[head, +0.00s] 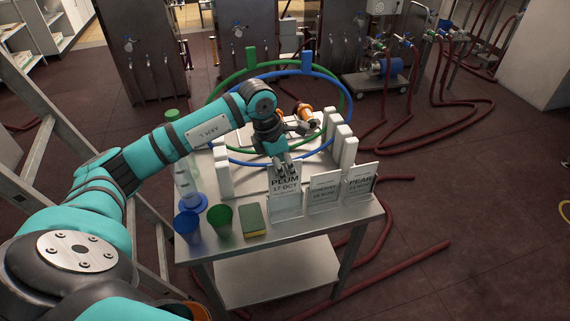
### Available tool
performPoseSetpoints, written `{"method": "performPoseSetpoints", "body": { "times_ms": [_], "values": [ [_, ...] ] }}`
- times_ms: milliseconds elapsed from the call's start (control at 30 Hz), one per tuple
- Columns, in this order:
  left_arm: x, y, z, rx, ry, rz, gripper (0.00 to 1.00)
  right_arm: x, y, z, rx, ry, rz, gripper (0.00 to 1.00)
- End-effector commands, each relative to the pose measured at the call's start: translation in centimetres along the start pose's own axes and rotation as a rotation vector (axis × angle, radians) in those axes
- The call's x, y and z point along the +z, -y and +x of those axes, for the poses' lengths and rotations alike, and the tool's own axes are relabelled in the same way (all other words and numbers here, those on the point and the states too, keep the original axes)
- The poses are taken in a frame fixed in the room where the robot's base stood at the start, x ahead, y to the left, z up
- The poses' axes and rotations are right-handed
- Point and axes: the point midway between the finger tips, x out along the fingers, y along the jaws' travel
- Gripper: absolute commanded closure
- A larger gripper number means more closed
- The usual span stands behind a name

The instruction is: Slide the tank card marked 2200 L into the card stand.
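My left gripper (283,169) comes down from above, and its closed fingertips meet the top edge of an upright card marked PLUM 17 OCT (285,186). The card's lower print is too small to read, so I cannot make out 2200 L. A clear card stand (286,208) is below and around the card's lower part; how deep the card sits cannot be told. To its right stand a card that seems to read CHERRY (324,190) and a PEAR card (360,183). My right gripper is out of view.
A blue cup (188,228), a green cup (221,219) and a green-yellow sponge (253,221) stand at the table's (330,222) front left. White blocks (348,152) and green and blue hose loops (345,92) are behind. A ladder (60,125) is at left.

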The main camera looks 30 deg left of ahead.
Motion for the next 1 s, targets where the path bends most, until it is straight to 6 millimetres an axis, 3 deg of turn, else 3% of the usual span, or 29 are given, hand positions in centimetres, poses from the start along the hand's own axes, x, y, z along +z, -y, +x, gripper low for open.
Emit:
{"method": "performPoseSetpoints", "body": {
  "times_ms": [633,1000],
  "values": [
    [-1.5,-0.1,5.4,0.001,-0.001,0.0,1.0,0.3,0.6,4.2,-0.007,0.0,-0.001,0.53],
    [-1.7,-0.1,6.2,0.001,-0.001,0.0,1.0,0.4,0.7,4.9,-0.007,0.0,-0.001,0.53]
  ]
}}
